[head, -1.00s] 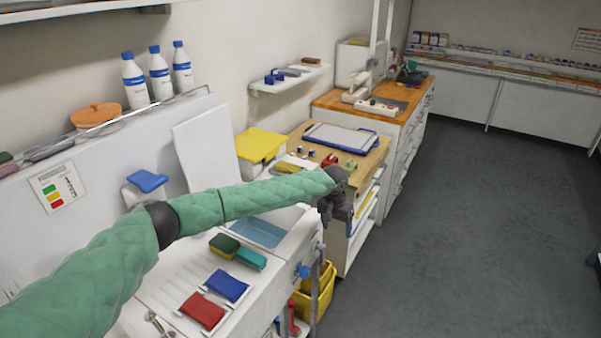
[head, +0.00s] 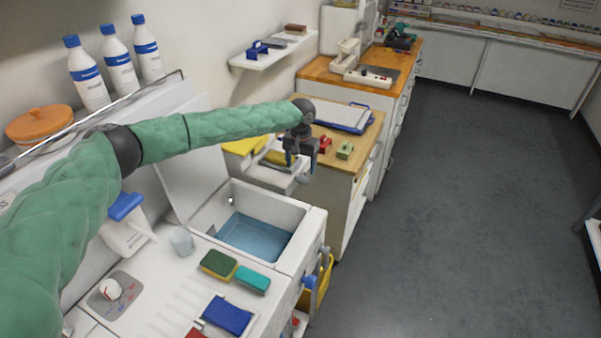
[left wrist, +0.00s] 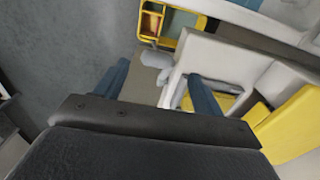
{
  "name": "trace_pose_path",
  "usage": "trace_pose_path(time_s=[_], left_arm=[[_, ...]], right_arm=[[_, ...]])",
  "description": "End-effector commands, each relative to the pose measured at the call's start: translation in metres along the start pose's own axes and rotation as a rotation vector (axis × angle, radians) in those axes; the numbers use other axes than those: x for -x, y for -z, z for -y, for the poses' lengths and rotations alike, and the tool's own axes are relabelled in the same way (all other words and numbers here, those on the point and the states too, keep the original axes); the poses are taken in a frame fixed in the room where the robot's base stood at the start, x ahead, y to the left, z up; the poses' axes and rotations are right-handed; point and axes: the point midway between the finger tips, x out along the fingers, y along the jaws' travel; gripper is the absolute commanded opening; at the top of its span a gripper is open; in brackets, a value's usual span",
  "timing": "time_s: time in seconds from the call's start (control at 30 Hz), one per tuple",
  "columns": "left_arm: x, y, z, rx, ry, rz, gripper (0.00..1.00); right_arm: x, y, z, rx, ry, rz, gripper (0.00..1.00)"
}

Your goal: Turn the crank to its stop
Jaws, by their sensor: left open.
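My left gripper (head: 303,152) is open, its fingers pointing down beside the white unit (head: 268,176) behind the basin. In the left wrist view the two blue-grey fingers (left wrist: 158,72) stand wide apart. A pale grey knob on an arm, which looks like the crank (left wrist: 155,60), shows between and just beyond the fingertips. I see no finger closed on it, and cannot tell whether either touches it. In the head view the crank is mostly hidden by the gripper. My right gripper is not in view.
A basin with a blue bottom (head: 252,238) lies in front of the white unit. A red block (head: 325,144), a green block (head: 345,150) and a blue-edged board (head: 343,117) lie on the wooden top close by. The floor at right (head: 470,200) is clear.

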Motion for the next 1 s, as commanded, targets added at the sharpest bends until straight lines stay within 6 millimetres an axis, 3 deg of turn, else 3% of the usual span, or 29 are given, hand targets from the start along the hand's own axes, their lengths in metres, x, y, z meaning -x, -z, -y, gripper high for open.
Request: trace_pose_path(time_s=[0.03,0.4,0.83,1.0], left_arm=[[-0.005,0.001,-0.004,-0.005,-0.001,0.002,0.69],[-0.049,0.002,-0.004,-0.004,-0.002,0.003,0.69],[-0.058,0.002,-0.004,-0.005,-0.003,0.001,0.69],[-0.058,0.002,-0.004,-0.005,-0.003,0.001,0.38]], right_arm=[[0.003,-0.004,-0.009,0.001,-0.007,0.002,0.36],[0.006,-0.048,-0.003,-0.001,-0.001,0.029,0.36],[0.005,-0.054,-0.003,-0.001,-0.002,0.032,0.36],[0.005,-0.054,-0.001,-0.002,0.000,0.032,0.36]])
